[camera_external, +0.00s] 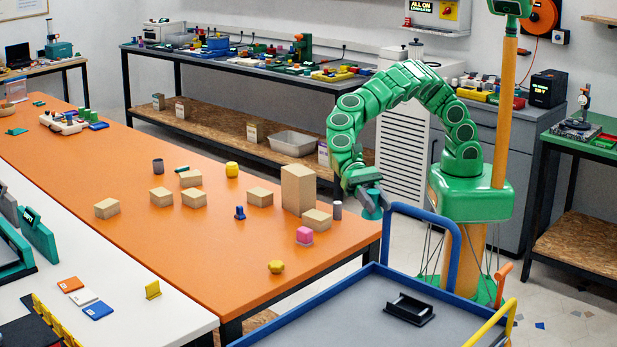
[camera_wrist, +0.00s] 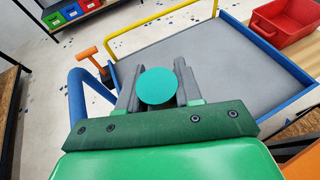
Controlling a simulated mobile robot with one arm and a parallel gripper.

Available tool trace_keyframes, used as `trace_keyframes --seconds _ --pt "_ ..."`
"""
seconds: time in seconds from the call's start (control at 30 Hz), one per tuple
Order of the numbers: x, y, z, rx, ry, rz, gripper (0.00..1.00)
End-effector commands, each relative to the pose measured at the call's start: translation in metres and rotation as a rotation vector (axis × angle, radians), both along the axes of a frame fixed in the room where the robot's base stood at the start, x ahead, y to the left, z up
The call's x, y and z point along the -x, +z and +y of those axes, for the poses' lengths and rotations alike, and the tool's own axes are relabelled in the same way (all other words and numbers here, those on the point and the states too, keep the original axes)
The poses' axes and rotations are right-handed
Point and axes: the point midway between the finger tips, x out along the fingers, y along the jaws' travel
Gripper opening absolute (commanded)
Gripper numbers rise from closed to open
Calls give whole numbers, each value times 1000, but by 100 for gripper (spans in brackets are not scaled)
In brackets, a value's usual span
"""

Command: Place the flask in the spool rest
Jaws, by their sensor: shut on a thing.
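My gripper (camera_external: 368,189) is at the right end of the orange table, beside the blue-framed cart. It is shut on the teal flask (camera_external: 371,212), which hangs below the jaws near the table's corner. In the wrist view the flask's round teal end (camera_wrist: 158,87) shows between the two grey fingers of my gripper (camera_wrist: 158,76). The spool rest (camera_external: 409,308), a small black cradle, lies on the grey cart top, lower in the picture and to the right of the flask. I cannot see the spool rest in the wrist view.
The cart (camera_external: 345,318) has a raised blue rim and a tall blue handle (camera_external: 456,235) close to my gripper. A yellow rail (camera_external: 497,322) runs along its right side. Cardboard boxes (camera_external: 297,188) and small items stand on the orange table. A red bin (camera_wrist: 285,20) shows in the wrist view.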

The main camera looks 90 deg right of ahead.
Motion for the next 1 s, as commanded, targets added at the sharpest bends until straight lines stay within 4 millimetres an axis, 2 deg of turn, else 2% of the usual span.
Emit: trace_keyframes --seconds 0.03,0.2,0.4,0.9,1.0 --pt "13 2 13 -4 27 3 6" --pt "44 10 47 -4 92 2 6" --pt "70 16 74 -4 139 1 6" --pt "102 24 106 -3 192 3 6" --pt "101 6 105 1 189 6 6"
